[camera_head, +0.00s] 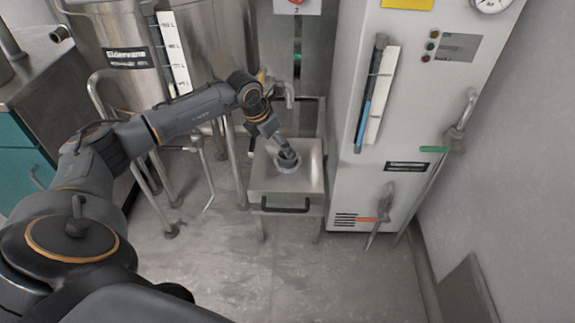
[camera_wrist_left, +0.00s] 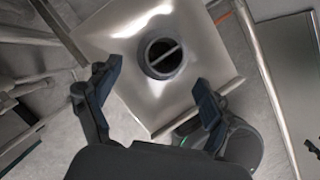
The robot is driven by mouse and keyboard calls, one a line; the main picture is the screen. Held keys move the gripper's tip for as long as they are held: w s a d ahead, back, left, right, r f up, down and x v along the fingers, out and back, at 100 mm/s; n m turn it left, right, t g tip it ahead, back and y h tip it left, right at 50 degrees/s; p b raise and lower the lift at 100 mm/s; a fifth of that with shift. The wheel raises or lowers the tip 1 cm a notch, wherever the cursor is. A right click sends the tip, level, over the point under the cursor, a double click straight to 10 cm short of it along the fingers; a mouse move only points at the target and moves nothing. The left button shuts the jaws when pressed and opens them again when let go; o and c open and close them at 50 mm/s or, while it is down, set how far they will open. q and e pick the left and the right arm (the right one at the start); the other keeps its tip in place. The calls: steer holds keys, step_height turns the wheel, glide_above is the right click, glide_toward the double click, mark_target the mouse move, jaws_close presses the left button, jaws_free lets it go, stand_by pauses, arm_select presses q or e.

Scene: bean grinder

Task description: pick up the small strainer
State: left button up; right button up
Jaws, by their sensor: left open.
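A small round grey ring with a dark inside and a bar across it (camera_wrist_left: 163,55) sits on top of a square metal box (camera_wrist_left: 105,30). I take it for the small strainer, but cannot tell it surely from the box's opening. In the head view, the ring (camera_head: 287,168) is partly hidden by my left gripper (camera_head: 288,155), which reaches down over the box (camera_head: 285,188). In the left wrist view, my left gripper (camera_wrist_left: 155,80) is open, its fingers apart and nothing between them, with the ring just beyond the fingertips. My right gripper is not in view.
A tall white cabinet (camera_head: 375,195) with valves and a pipe stands close right of the box. A steel tank (camera_head: 205,45) with legs and pipes stands behind and left. A black handle (camera_head: 285,209) is on the box's front. The floor (camera_head: 330,280) in front is clear.

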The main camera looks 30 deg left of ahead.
mark_target(288, 162)
arm_select(q)
steer(key=x, duration=0.3)
steer(key=b+x, duration=0.1)
steer(key=shift+w+d+f, duration=0.1)
steer(key=shift+d+f, duration=0.05)
steer(key=shift+d, duration=0.2)
steer(key=shift+w+f, duration=0.2)
steer(key=shift+f, duration=0.25)
steer(key=c, duration=1.6)
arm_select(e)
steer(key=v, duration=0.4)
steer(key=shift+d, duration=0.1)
